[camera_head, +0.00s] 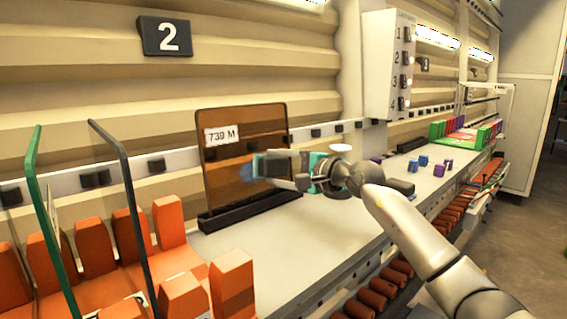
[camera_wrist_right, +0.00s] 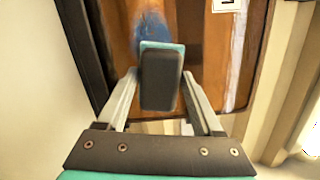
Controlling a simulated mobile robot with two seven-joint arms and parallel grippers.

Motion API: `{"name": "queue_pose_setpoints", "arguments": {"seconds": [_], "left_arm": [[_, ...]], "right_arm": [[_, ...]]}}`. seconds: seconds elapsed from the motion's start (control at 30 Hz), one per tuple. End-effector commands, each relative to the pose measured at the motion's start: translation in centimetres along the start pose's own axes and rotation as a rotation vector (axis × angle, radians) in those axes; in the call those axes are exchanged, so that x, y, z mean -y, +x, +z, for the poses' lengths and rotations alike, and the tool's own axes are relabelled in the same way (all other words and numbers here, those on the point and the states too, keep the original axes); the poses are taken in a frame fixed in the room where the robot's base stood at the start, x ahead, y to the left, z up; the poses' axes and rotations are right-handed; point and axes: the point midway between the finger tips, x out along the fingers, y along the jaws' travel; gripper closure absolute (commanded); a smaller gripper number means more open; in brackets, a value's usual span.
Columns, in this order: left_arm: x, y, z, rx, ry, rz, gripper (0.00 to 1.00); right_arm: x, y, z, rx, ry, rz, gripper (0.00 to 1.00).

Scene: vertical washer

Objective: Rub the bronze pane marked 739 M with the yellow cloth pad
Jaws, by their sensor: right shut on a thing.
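The bronze pane (camera_head: 225,150) stands upright in a dark base on the bench, with a white label reading 739 M at its upper left. It fills much of the right wrist view (camera_wrist_right: 208,60). A bluish smear (camera_wrist_right: 150,32) shows on it. My right gripper (camera_head: 277,168) is in front of the pane's right half, shut on a pad (camera_wrist_right: 161,80) with a dark grey back and a teal edge; no yellow shows on it. The pad is at or very near the pane's face; I cannot tell whether it touches. My left gripper is out of view.
An orange rack (camera_head: 175,222) at the left holds a green-edged pane (camera_head: 50,215) and a dark-edged pane (camera_head: 128,180). Several small blue and purple blocks (camera_head: 423,161) lie farther along the bench (camera_head: 290,245). The bench is clear in front of the pane's base.

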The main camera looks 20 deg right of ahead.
Motion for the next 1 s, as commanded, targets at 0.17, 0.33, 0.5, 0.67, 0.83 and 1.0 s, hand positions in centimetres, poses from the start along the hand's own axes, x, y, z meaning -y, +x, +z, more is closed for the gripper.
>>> {"name": "queue_pose_setpoints", "arguments": {"seconds": [0.17,0.33,0.5,0.67,0.83,1.0], "left_arm": [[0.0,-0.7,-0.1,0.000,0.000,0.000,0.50],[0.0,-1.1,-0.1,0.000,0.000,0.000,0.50],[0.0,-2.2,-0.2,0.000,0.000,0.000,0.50],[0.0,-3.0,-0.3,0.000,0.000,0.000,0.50],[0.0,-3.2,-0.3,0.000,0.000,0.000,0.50],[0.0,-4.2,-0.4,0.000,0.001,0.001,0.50]], "right_arm": [[-0.1,0.1,1.1,0.001,-0.001,-0.001,0.77],[-0.2,0.2,1.6,0.001,0.000,0.001,0.77],[-0.4,0.5,3.2,0.004,0.000,0.001,0.77],[-0.7,0.7,4.3,0.004,0.001,0.000,0.77],[-0.9,0.8,4.8,0.004,0.002,0.001,0.77],[-1.1,0.9,6.0,0.006,0.001,0.003,0.77]]}}
